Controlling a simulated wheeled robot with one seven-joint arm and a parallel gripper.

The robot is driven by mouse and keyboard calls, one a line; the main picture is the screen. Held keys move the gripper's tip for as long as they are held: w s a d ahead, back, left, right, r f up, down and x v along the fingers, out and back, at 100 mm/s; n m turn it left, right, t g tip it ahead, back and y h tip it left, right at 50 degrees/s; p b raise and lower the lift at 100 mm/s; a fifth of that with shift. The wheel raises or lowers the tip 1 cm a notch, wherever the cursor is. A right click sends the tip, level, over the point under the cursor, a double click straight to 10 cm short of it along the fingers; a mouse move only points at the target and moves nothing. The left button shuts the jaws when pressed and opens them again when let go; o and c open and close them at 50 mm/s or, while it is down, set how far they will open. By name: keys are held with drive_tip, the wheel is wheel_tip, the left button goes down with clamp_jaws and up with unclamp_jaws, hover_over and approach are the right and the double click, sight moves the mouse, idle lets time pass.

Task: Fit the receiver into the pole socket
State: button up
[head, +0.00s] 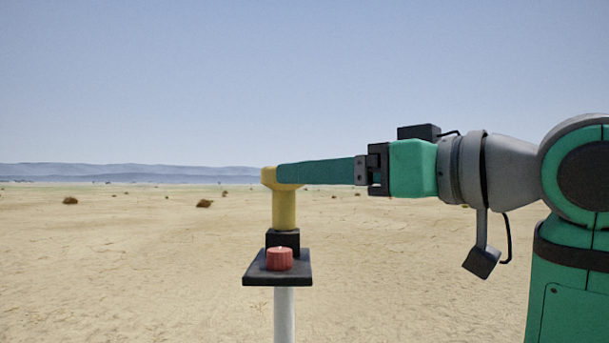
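The yellow receiver (284,210) stands upright, with a wider head at its top. Its lower end meets the black socket block (283,238) on the pole's dark top plate (262,278); I cannot tell how deep it sits. My gripper (278,174) reaches in level from the right, with its teal near finger across the receiver's head. The head shows past the fingertip and a little below it. The far finger is hidden, so I cannot see whether the fingers press on the head or stand apart from it.
A red knob-like piece (279,259) sits on the plate in front of the socket block. The white pole (284,315) carries the plate. Around it is open, dry, flat ground with scattered small brown clumps (204,204). The space left of the pole is clear.

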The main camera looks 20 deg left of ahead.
drive_tip(key=shift+v, duration=1.1)
drive_tip(key=shift+w, duration=0.1)
